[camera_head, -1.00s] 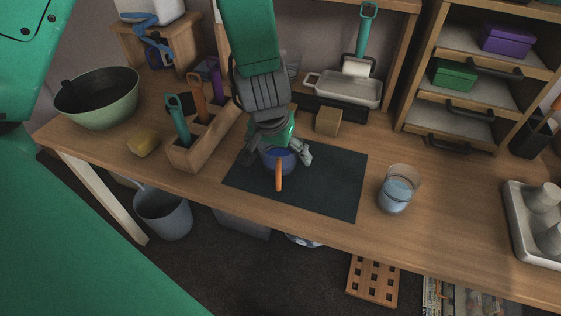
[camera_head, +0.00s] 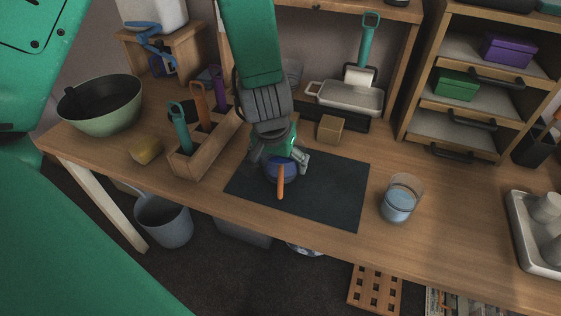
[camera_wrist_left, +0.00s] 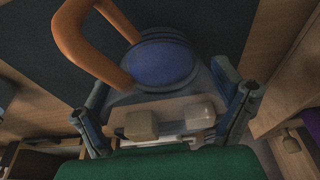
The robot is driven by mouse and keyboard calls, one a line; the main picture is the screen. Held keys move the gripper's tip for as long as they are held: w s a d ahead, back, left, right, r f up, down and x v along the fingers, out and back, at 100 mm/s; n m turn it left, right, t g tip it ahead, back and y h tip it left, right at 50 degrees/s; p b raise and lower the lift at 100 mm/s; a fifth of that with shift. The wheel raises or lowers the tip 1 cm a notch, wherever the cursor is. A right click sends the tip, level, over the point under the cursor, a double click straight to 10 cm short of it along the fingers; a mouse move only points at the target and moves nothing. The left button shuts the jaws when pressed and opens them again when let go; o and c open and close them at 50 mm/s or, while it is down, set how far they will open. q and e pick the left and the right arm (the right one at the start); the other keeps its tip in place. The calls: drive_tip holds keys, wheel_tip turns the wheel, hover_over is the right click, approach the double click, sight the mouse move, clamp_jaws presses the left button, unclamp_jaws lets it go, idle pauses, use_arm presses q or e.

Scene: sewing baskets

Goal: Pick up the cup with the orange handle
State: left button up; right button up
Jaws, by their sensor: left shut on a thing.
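The blue cup (camera_head: 283,173) stands over the dark mat (camera_head: 335,190), with its orange handle (camera_head: 281,184) pointing toward the table's front edge. My left gripper (camera_head: 281,160) reaches down from above and is shut on the cup, one finger on each side. In the left wrist view the cup (camera_wrist_left: 160,65) sits between the two fingers, and the orange handle (camera_wrist_left: 80,40) loops out at the upper left. I cannot tell whether the cup touches the mat. My right gripper is not in view.
A wooden tool holder (camera_head: 205,150), a yellow block (camera_head: 146,150) and a green bowl (camera_head: 105,115) stand left. A tan block (camera_head: 330,129) lies behind the mat. The mat's right part is clear.

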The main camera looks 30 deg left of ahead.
sight(283, 171)
use_arm(q)
drive_tip(key=shift+r+p, duration=1.7)
drive_tip(key=shift+r, duration=2.7)
drive_tip(key=shift+c, duration=0.2)
drive_tip(key=s+d+f+m, duration=0.1)
drive_tip(key=s+d+f, duration=0.1)
drive_tip(key=f, duration=0.1)
drive_tip(key=s+d+f+m, duration=0.1)
drive_tip(key=s+f, duration=0.1)
drive_tip(key=shift+s+d+f+m+h, duration=0.1)
drive_tip(key=shift+d+f+m+h, duration=0.05)
drive_tip(key=shift+d+m+h, duration=0.15)
drive_tip(key=shift+s+d+f, duration=0.1)
drive_tip(key=shift+d, duration=0.05)
